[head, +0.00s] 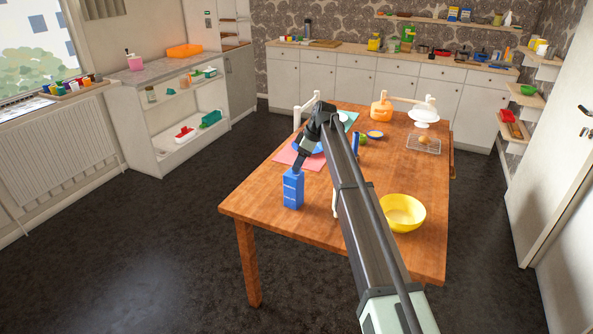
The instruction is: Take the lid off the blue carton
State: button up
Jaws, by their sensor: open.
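The blue carton (292,191) stands upright on the wooden table (320,250), close to the table's left edge. My arm reaches over the table from the front right, and my gripper (297,169) points down at the top of the carton. The gripper is open. Its fingertips are right at the carton's top, and I cannot tell whether they touch it. The lid is too small and too covered by the gripper to make out.
A yellow bowl (403,213) stands to the right of my arm. A pink mat (287,156) lies just behind the carton. An orange kettle-like thing (381,110), a white stand (424,117) and a wire rack (412,144) are farther back.

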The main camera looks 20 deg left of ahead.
jog(key=shift+x, duration=1.15)
jog(key=c, duration=1.1)
